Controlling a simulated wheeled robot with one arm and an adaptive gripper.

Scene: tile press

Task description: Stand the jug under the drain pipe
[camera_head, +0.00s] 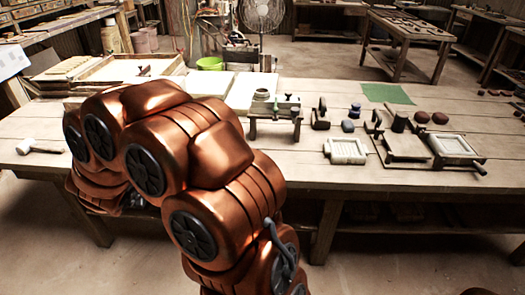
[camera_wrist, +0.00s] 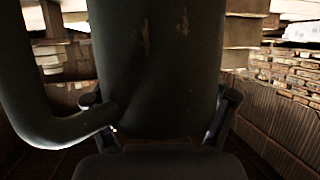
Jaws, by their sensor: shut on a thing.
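A dark, scuffed jug (camera_wrist: 160,45) fills the middle of the wrist view, close to the camera. Its curved handle sticks out to the left. My gripper (camera_wrist: 162,112) is shut on the jug, with a finger at each side of its lower part. The jug's top and base are out of the wrist view. In the head view my copper arm hides the gripper and the jug. I cannot make out a drain pipe for certain. A small raised stand (camera_head: 273,118) with a round pale vessel (camera_head: 263,95) is on the table right of my arm.
The long wooden table (camera_head: 330,205) spans the head view. A mallet (camera_head: 40,147) lies at its left. A pale tile block (camera_head: 346,151), a framed press (camera_head: 455,147), several dark lumps and a green sheet (camera_head: 388,93) are at the right. The front strip is mostly clear.

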